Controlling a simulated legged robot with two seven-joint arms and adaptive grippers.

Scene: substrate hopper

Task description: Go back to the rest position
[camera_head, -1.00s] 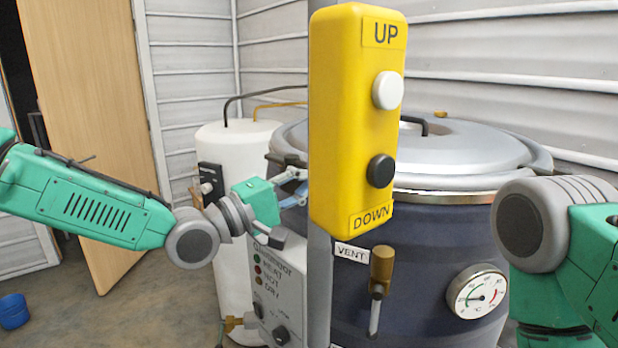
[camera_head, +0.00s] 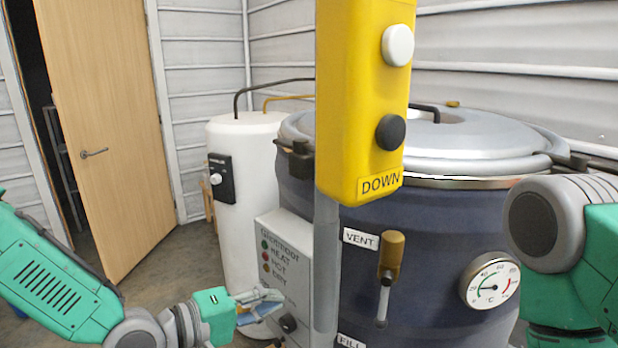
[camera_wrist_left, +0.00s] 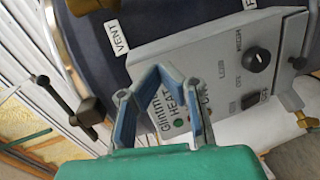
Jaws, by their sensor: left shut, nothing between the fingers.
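My left gripper (camera_head: 264,300) is low in the head view, in front of the lower part of the grey control box (camera_head: 290,245). It is shut and empty. In the left wrist view its fingers (camera_wrist_left: 155,75) lie over the lettered face of the box, with a knob beyond them; I cannot tell whether they touch it. My right arm (camera_head: 560,240) shows at the right edge of the head view, and its gripper is out of view.
A yellow UP/DOWN pendant (camera_head: 362,110) hangs close in front. Behind it stands the dark blue vessel (camera_head: 440,250) with a vent valve (camera_head: 390,262) and a dial gauge (camera_head: 490,283). A white tank (camera_head: 245,180) stands behind the box. Floor is free by the wooden door (camera_head: 110,130).

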